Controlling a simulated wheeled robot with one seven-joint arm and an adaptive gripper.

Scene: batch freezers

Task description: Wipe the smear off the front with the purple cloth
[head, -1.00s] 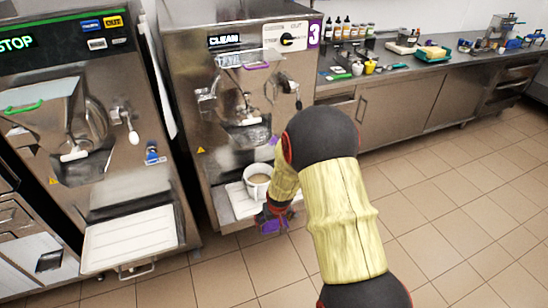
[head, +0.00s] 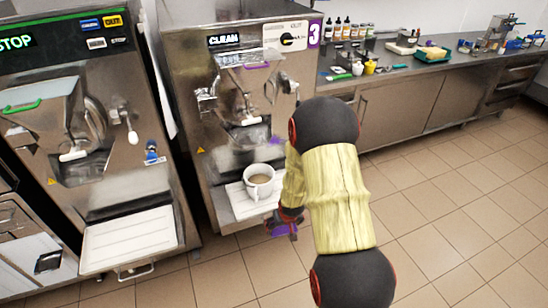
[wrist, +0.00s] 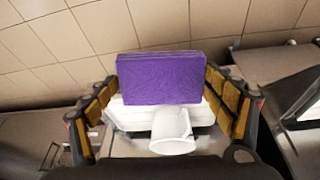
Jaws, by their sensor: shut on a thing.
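The purple cloth (wrist: 160,80) is a flat folded block between the two finger pads of my gripper (wrist: 165,98) in the wrist view. My gripper is shut on it. In the head view the cloth (head: 284,230) shows low beside the front of machine 3 (head: 200,130), under my gripper (head: 289,217), to the right of the drip tray and apart from the machine's front. A pale greyish patch (head: 248,136) shows on that front below the spout. I cannot tell whether it is the smear.
A white cup (head: 259,181) with a tan content stands on the machine's white tray (head: 236,200), close to my gripper. A second machine (head: 90,120) stands at the left. A steel counter (head: 400,105) runs along the right. The tiled floor (head: 440,220) is clear.

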